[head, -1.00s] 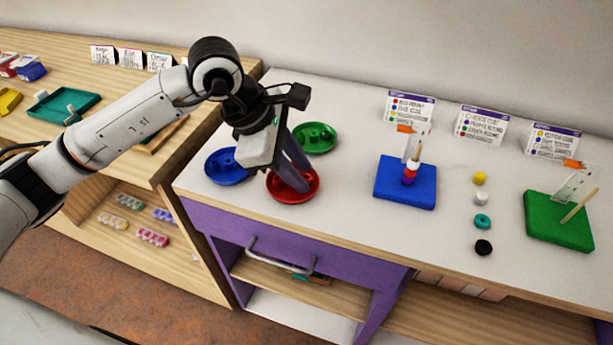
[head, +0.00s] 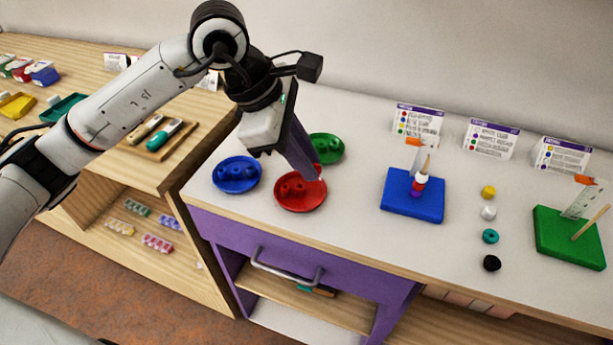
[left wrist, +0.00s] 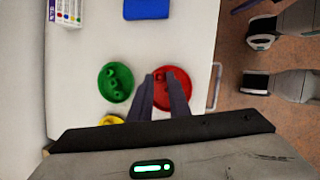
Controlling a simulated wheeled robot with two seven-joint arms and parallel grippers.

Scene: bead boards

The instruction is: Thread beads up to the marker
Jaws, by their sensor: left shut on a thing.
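My left gripper (head: 314,176) is over the red dish (head: 290,204), its fingers closed together and pointing down. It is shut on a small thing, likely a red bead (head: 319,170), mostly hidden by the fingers. Red beads lie in the dish. In the left wrist view the fingertips (left wrist: 160,76) are over the left part of the red dish (left wrist: 183,98). The blue board (head: 412,205) has an upright stick (head: 427,165) with several beads stacked on it, red and white among them. An orange marker (head: 414,142) is beside the stick's upper part. My right gripper is not in view.
A blue dish (head: 236,188) and a green dish (head: 327,149) flank the red one. Loose yellow (head: 488,192), white (head: 488,213), teal (head: 490,236) and black (head: 491,263) beads line up before the green board (head: 568,250). Cards (head: 416,119) stand behind.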

